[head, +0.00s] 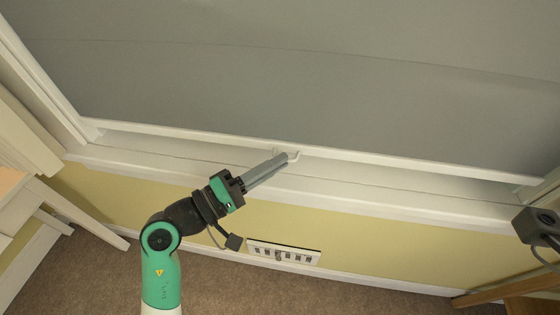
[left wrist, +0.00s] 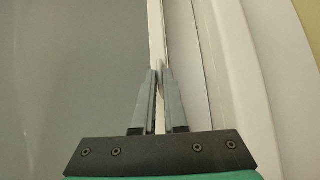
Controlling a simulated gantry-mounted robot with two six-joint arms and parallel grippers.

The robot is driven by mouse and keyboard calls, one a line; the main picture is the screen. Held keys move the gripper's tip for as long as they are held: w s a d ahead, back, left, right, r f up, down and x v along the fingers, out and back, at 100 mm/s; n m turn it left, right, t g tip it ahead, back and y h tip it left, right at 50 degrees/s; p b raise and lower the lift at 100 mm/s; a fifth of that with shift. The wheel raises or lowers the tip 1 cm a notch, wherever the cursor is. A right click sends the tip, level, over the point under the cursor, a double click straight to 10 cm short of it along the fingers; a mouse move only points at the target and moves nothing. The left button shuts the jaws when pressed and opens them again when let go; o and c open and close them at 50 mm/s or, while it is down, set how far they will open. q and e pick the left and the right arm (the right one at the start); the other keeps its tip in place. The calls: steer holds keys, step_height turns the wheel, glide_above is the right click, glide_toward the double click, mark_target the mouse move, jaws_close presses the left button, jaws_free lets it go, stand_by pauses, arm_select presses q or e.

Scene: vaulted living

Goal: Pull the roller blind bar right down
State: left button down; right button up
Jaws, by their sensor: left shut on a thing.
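The grey roller blind (head: 300,90) covers most of the window in the head view. Its white bottom bar (head: 400,163) runs across the window, a little above the white sill (head: 400,200). A small white pull (head: 294,154) sits at the bar's middle. My left gripper (head: 286,158) reaches up from below and is shut on the pull at the bar. In the left wrist view the fingertips (left wrist: 160,73) close at the white bar (left wrist: 156,35); the exact grip is partly hidden by the fingers. My right gripper is not in view.
A socket panel (head: 284,252) is on the yellow wall below the sill, close to my left arm. White furniture (head: 25,205) stands at the left. A dark box with a cable (head: 538,226) is at the right edge. Wooden furniture (head: 510,290) is at lower right.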

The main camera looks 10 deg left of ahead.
arm_select(q)
steer(key=c, duration=1)
jaws_free()
steer(key=shift+o, duration=0.2)
steer(key=p+v, duration=0.2)
steer(key=v, duration=0.9)
steer(key=shift+s+a+p, duration=0.25)
steer(key=shift+p, duration=0.15)
